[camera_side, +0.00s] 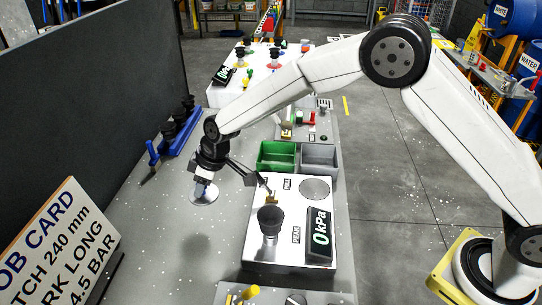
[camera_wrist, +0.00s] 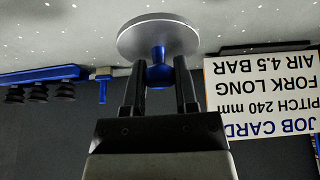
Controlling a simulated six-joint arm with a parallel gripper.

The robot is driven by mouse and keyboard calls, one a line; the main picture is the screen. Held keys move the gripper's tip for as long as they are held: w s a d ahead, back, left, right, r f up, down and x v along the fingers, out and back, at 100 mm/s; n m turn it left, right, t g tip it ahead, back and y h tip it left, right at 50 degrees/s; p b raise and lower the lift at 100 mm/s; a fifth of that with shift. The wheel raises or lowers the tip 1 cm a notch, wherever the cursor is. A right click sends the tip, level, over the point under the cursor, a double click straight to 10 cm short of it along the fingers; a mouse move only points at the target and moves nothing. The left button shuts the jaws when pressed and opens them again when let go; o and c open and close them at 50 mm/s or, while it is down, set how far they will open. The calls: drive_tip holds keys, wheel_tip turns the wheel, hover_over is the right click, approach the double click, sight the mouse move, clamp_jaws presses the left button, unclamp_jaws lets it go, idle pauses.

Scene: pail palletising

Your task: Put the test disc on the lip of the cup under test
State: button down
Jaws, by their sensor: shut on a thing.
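The test disc is a flat silver disc (camera_side: 204,195) with a blue knob; in the wrist view the disc (camera_wrist: 158,36) fills the top middle. My gripper (camera_side: 204,181) is shut on its blue knob (camera_wrist: 159,74), one finger on each side. The disc hangs roughly level, left of the white test box (camera_side: 255,245). The cup under test appears to be the black cup (camera_side: 270,217) standing upright on a metal post on the box, lip up and bare. My gripper and the disc are apart from it, to its left and farther back. The box's display (camera_side: 319,233) reads 0 kPa.
A round grey plate (camera_side: 314,188) lies on the box's right rear. Green (camera_side: 277,156) and grey (camera_side: 320,157) bins stand behind the box. A blue rack (camera_side: 176,137) with black cups and a job card (camera_side: 58,245) stand at left.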

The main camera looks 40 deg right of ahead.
idle(0.4)
drive_tip(key=shift+d+r, duration=0.3)
drive_tip(key=shift+d, duration=0.1)
drive_tip(key=s+d+r+m+h, duration=0.1)
drive_tip(key=s+d+r+m, duration=0.15)
drive_tip(key=d+r, duration=0.4)
drive_tip(key=s+d+r+m+t, duration=0.1)
drive_tip(key=s+d+r, duration=0.25)
drive_tip(key=d, duration=0.65)
drive_tip(key=s+d+r+m+h, duration=0.1)
drive_tip(key=s+d+r+m, duration=0.2)
drive_tip(key=d, duration=0.5)
drive_tip(key=s+f+m+h, duration=0.1)
drive_tip(key=s+f+m, duration=0.1)
drive_tip(key=s+f, duration=0.4)
wheel_tip(320, 180, down, 6)
drive_tip(key=shift+r, duration=0.15)
drive_tip(key=shift+m, duration=0.25)
drive_tip(key=s+a+r+n, duration=0.1)
drive_tip(key=a+r, duration=0.3)
drive_tip(key=a, duration=0.5)
drive_tip(key=s+a+r+n+y, duration=0.1)
drive_tip(key=a+r+n, duration=0.2)
drive_tip(key=a, duration=0.6)
wheel_tip(320, 180, up, 2)
drive_tip(key=shift+r+y, duration=0.2)
drive_tip(key=shift+y, duration=0.1)
